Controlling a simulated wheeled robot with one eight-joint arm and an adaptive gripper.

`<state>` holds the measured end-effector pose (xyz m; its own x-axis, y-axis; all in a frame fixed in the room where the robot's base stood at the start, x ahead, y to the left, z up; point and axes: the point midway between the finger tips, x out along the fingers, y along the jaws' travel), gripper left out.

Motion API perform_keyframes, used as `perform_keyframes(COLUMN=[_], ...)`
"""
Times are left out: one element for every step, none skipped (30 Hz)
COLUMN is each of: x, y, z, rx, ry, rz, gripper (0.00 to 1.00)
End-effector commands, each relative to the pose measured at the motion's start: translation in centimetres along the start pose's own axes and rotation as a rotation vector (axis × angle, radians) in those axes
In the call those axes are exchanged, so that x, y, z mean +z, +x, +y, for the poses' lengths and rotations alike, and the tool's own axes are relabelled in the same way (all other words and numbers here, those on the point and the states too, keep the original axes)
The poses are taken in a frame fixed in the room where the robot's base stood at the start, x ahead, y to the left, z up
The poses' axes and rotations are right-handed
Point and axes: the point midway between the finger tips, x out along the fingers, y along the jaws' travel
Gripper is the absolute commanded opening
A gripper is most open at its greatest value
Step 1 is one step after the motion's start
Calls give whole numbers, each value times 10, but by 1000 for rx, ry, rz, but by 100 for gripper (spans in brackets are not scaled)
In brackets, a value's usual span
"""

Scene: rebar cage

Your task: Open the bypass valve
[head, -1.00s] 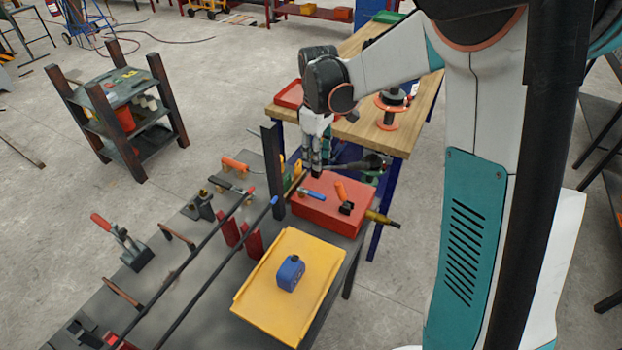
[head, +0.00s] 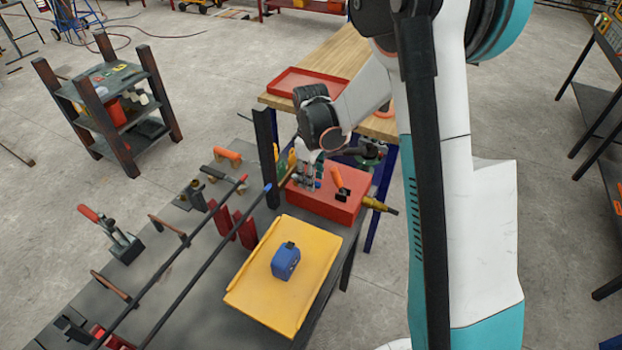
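A red box (head: 325,205) sits at the far end of the dark bench. On its top are an orange handle (head: 338,178) with a dark base (head: 343,195) and, left of it, a small blue part (head: 318,184) mostly hidden by my gripper. A brass-coloured fitting (head: 376,204) sticks out of the box's right side. I cannot tell which of these parts is the bypass valve. My gripper (head: 309,188) points down at the box's top left, over or at the blue part. Its fingers are too small and overlapped to tell whether they are open or touching anything.
A yellow tray (head: 250,290) with a blue block-shaped device (head: 286,262) lies in front of the box. A dark upright post (head: 266,160) stands close left of my gripper. Long dark bars (head: 215,258) cross the bench. A wooden table (head: 330,62) stands behind.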

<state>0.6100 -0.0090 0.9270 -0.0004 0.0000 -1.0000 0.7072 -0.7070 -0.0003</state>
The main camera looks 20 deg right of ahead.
Motion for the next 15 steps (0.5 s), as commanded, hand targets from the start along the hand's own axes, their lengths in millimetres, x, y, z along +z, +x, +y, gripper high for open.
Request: perform_keyframes(x=[0,0,0,0,0,0,0,0,0,0,0,0,0,0,0], y=[3,4,4,4,4,4,4,4,4,4,4,4,4,4,4], z=[0,0,0,0,0,0,0,0,0,0,0,0,0,0,0], rx=[0,0,0,0,0,0,0,0,0,0,0,0,0,0,0], ry=[0,0,0,0,0,0,0,0,0,0,0,0,0,0,0], rz=[0,0,0,0,0,0,0,0,0,0,0,0,0,0,0], gripper=[35,35,35,35,35,35,35,35,35,35,30,21,15,8,0])
